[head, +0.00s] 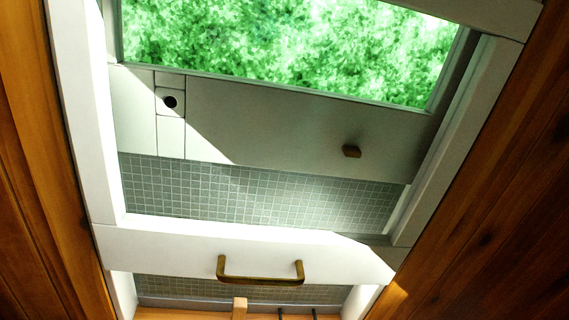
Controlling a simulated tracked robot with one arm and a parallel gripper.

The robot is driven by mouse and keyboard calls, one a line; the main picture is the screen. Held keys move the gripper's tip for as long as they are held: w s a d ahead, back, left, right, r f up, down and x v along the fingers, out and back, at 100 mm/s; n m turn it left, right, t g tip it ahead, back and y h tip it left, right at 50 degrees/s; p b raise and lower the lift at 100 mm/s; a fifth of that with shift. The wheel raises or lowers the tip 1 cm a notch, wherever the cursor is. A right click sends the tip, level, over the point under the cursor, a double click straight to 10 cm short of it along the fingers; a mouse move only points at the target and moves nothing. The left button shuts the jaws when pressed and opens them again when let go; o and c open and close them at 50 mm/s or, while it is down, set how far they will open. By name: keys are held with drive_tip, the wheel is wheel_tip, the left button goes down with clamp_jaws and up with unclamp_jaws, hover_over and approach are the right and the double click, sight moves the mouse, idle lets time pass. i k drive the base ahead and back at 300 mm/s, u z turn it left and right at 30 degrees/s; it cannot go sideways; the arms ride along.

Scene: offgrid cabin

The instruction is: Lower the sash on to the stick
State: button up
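The sash's white bottom rail (160,240) crosses the window opening, with a brass-coloured bar handle (260,279) on it. A strip of opening with grey mesh shows below the rail, so the sash stands raised. A light wooden stick (240,308) shows at the bottom edge of the picture, below the handle. Its top end appears a little below the rail, with a gap in the picture; its lower part is cut off. My gripper is not in view.
White frame sides (80,120) and brown wood walls (500,200) flank the opening. Behind are grey mesh (260,195), a pale panel (270,125) with a round hole and a small brown block (351,151), and green foliage (280,40). Two dark thin pieces (297,313) stand right of the stick.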

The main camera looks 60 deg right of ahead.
sight(237, 254)
drive_tip(key=z, duration=0.45)
drive_tip(key=k, duration=1.65)
drive_tip(key=u, duration=0.55)
drive_tip(key=i, duration=1)
drive_tip(key=z, duration=0.1)
